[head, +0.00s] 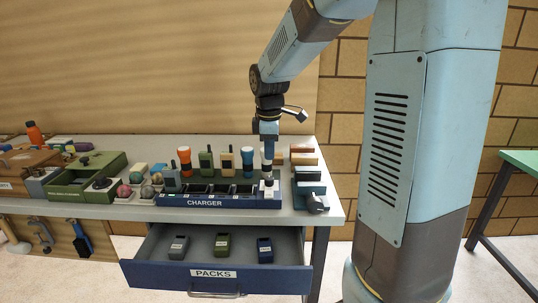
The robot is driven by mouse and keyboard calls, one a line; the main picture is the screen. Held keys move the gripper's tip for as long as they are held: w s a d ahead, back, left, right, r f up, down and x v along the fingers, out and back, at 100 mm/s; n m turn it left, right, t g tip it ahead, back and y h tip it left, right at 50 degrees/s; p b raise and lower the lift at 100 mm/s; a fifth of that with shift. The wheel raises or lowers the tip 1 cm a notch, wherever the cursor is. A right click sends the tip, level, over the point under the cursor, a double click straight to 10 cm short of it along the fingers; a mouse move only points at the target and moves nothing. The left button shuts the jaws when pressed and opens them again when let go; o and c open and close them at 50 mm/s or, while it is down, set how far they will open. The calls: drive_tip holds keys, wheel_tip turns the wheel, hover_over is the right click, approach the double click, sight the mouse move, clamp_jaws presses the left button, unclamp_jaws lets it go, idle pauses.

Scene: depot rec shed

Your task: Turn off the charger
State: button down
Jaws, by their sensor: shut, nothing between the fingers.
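The charger (235,203) is a long dark blue unit labelled CHARGER, on the bench below my arm. It has a row of dark slots, and a grey pack (172,184) stands at its left end. A small light-coloured block (268,194) sits at its right end; its switch details are too small to read. My gripper (268,180) points straight down over this block, shut and empty. Its tips are at or just above the block; I cannot tell whether they touch. The gripper partly hides the block and a white-topped item behind.
Orange, green, tan and blue upright tools (247,160) stand behind the charger. An open blue drawer (140,274) labelled PACKS holds three packs below. A green box (70,193) and small balls lie left; a dark teal holder (311,188) stands close right.

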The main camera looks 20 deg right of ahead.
sight(270, 189)
drive_tip(key=shift+w+d+r, duration=0.1)
drive_tip(key=shift+w+d, duration=0.2)
drive_tip(key=shift+w, duration=0.35)
drive_tip(key=f, duration=0.4)
drive_tip(key=w+f, duration=0.1)
drive_tip(key=f, duration=0.4)
drive_tip(key=w+f, duration=0.1)
drive_tip(key=f, duration=0.3)
drive_tip(key=shift+w+d+f, duration=0.15)
drive_tip(key=shift+d+f, duration=0.25)
